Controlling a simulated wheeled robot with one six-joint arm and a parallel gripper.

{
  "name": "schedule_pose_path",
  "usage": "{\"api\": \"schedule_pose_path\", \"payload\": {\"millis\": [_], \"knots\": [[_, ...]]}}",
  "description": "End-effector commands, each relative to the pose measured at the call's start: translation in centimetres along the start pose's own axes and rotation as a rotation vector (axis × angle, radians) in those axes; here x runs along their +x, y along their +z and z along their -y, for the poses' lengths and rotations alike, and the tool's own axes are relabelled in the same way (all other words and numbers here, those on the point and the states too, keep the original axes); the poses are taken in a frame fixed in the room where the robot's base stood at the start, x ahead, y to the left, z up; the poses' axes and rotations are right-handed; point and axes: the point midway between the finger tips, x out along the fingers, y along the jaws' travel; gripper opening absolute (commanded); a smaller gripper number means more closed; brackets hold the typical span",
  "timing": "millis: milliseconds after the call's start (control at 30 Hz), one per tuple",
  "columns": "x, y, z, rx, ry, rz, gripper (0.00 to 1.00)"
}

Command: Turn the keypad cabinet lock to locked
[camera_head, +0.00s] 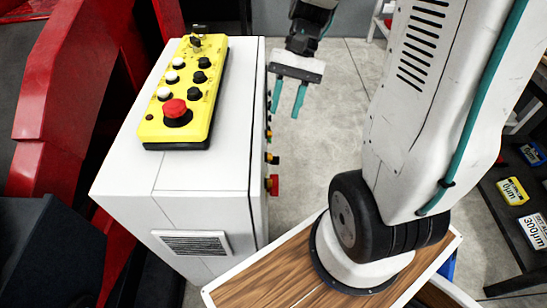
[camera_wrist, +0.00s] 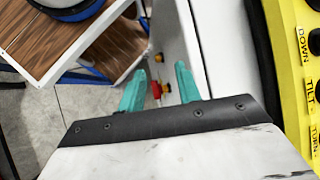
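A yellow keypad box (camera_head: 211,100) lies on top of the white cabinet (camera_head: 130,178). A dark key-like switch (camera_head: 196,42) stands at the keypad's far end; its turned position is too small to tell. The keypad's edge, with DOWN, TILT and TURN labels, also shows at the right of the wrist view (camera_wrist: 291,75). My gripper (camera_head: 287,112) is beyond the cabinet's right side, apart from the keypad and pointing down. Its teal fingers are spread and empty, also in the wrist view (camera_wrist: 160,70). No other lock can be made out.
The keypad carries a red mushroom button (camera_head: 176,110) and several black and white buttons. A red knob (camera_head: 272,184) and other controls stick out from the cabinet's right face. A red machine frame (camera_head: 65,85) stands at left. Grey floor (camera_head: 325,130) is open beyond my gripper.

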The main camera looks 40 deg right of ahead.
Motion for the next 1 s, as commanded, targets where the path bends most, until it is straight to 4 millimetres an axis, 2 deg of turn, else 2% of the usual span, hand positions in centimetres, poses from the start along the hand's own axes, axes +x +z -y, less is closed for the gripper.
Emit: {"api": "schedule_pose_path", "payload": {"millis": [33, 467, 700, 833, 1000], "knots": [[0.7, -1.8, -0.7, 0.055, -0.045, 0.052, 0.34], [7.4, -15.2, -5.7, 0.451, -0.525, 0.378, 0.34], [12.7, -23.1, -9.2, 0.665, -0.871, 0.498, 0.34], [15.9, -26.6, -11.4, 0.769, -1.040, 0.540, 0.34], [19.3, -29.3, -13.6, 0.863, -1.193, 0.566, 0.34]]}}
